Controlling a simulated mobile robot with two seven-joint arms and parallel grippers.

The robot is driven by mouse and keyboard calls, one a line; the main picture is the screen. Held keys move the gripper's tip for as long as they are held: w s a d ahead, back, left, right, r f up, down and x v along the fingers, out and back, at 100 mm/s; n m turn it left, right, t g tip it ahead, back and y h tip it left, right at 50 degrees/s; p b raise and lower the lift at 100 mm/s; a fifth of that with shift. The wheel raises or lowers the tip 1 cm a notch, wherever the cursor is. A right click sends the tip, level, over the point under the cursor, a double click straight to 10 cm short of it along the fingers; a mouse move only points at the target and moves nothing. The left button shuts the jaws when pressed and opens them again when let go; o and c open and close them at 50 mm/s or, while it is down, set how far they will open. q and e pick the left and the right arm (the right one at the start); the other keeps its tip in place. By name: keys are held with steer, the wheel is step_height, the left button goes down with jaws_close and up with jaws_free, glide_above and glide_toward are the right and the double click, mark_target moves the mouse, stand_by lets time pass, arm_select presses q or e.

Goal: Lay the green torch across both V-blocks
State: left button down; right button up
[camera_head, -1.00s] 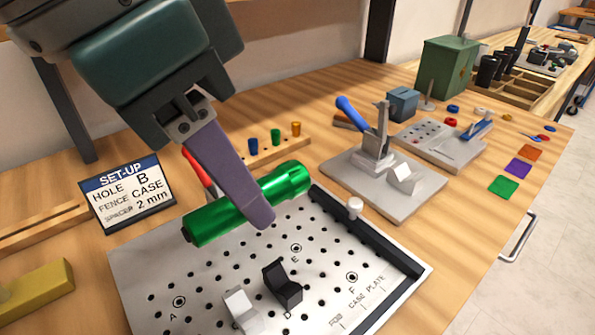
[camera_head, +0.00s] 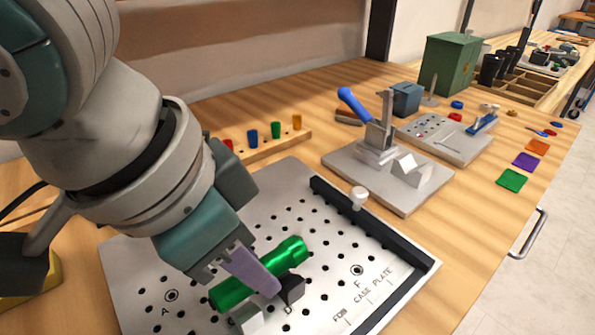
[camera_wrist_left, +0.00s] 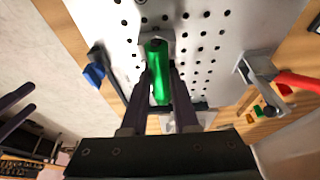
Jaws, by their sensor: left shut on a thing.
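The green torch (camera_head: 232,292) lies level between the fingers of my left gripper (camera_head: 262,284), low over the perforated plate (camera_head: 140,280). The gripper is shut around the torch's middle. In the left wrist view the torch (camera_wrist_left: 157,72) sits between the two fingers (camera_wrist_left: 160,85). The light V-block (camera_head: 247,319) and the black V-block (camera_head: 292,289) stand on the plate near hole D, partly covered by the torch and a finger. I cannot tell whether the torch touches either block. My right gripper is not in view.
A black fence (camera_head: 385,225) with a pale knob (camera_head: 358,197) runs along the plate's right side. A press with a blue handle (camera_head: 352,103) stands behind it. A wooden rack (camera_head: 262,145) holds coloured pegs. The left wrist view shows a red-handled clamp (camera_wrist_left: 297,82).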

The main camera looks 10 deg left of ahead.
arm_select(q)
steer(key=shift+f, duration=0.3)
steer(key=shift+f, duration=0.3)
steer(key=c, duration=0.7)
jaws_free()
steer(key=shift+r, duration=0.1)
